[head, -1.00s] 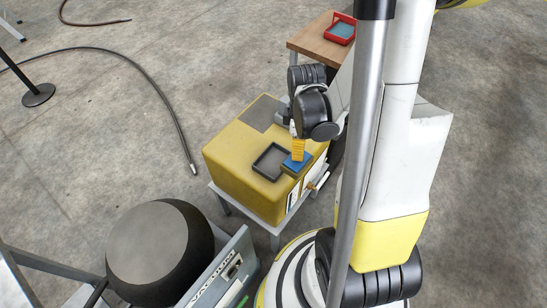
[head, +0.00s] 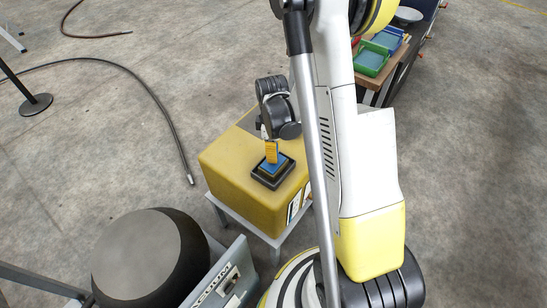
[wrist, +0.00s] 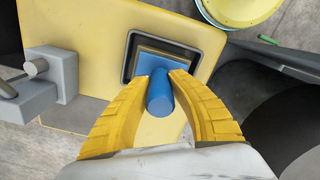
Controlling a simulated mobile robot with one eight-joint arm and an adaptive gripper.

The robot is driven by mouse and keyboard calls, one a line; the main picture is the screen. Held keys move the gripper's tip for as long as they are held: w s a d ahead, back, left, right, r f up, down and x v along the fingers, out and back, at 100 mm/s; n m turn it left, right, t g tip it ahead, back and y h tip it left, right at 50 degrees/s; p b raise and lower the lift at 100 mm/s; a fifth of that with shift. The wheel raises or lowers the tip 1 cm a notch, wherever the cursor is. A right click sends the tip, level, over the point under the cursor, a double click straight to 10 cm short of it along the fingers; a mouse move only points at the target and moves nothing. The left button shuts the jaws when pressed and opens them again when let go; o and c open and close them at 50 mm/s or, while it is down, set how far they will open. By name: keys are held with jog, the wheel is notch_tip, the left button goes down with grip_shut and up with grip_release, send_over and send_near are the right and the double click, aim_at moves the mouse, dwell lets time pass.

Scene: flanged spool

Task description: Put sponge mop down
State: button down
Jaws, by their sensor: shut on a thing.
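The sponge mop has a blue plate, a tan sponge edge and a blue round handle; it shows in the head view (head: 275,164) and the wrist view (wrist: 160,98). My gripper (head: 271,153) has yellow fingers shut on the handle, also in the wrist view (wrist: 163,76). The mop is over a dark square tray (head: 271,186), inside its rim outline in the wrist view (wrist: 129,62). I cannot tell whether the sponge touches the tray's floor. The tray sits on top of a yellow block (head: 228,178).
The yellow block stands on a grey table (head: 262,236). A large dark rounded drum (head: 150,258) and a lettered grey panel (head: 222,285) stand at lower left. Green (head: 370,60) and blue (head: 386,40) trays are at upper right. A hose (head: 150,95) lies on the floor.

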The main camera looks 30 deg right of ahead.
jog(key=shift+f, duration=0.35)
jog(key=shift+f, duration=0.1)
jog(key=shift+f, duration=0.15)
jog(key=c, duration=1.3)
grip_release()
